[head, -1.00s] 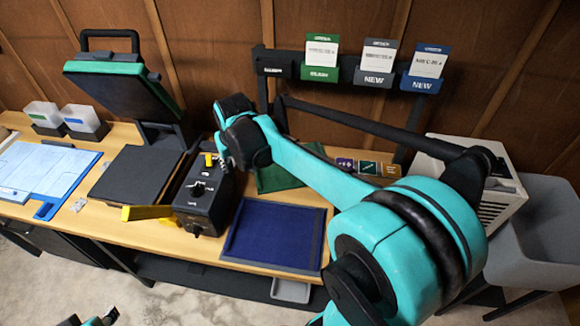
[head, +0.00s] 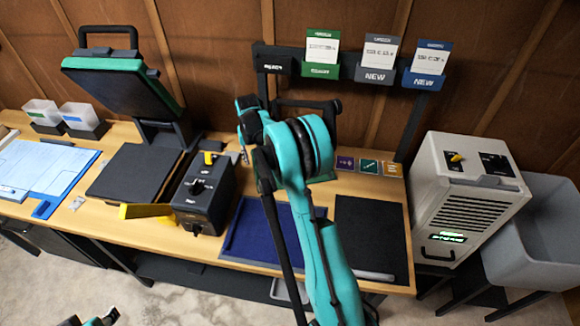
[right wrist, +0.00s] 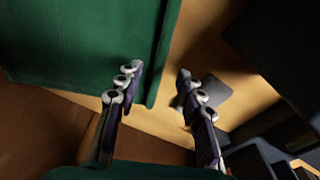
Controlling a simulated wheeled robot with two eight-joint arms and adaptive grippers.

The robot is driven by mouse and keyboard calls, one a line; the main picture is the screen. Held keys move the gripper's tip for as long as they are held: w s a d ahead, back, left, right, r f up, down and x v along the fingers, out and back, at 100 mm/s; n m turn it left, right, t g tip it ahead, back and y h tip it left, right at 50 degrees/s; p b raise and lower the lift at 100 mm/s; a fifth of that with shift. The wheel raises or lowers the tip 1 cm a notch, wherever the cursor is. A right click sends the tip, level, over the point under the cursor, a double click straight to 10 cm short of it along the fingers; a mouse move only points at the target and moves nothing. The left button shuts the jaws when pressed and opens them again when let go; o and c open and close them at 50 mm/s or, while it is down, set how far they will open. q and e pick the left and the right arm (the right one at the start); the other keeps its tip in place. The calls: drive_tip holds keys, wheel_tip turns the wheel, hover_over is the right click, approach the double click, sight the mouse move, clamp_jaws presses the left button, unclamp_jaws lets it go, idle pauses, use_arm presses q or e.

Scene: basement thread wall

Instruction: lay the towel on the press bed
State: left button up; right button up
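The press stands at the left with its padded lid (head: 120,85) raised. Its flat black bed (head: 133,172) is bare. No cloth can be named the towel for certain; flat pieces lie on the bench: a blue one (head: 250,237), a dark grey one (head: 372,228) and a green one (right wrist: 85,45), which shows in the right wrist view. My right gripper (right wrist: 158,75) is open and empty, its fingers near the green piece's edge. In the head view my right arm hides much of it. What seems my left gripper (head: 92,318) is cut off at the bottom edge.
A black control box (head: 203,192) and a yellow lever (head: 147,211) stand beside the bed. A card rack (head: 345,70) stands at the back. A white machine (head: 465,195) and a grey bin (head: 545,235) are at the right.

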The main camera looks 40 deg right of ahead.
sight(256, 166)
drive_tip(key=f, duration=0.1)
drive_tip(key=f+b, duration=0.1)
drive_tip(key=f, duration=0.2)
drive_tip(key=shift+w+d+f+b, duration=0.2)
drive_tip(key=shift+w+b, duration=0.05)
drive_tip(key=shift+b, duration=0.05)
drive_tip(key=shift+r, duration=0.1)
clamp_jaws()
drive_tip(key=shift+r, duration=0.15)
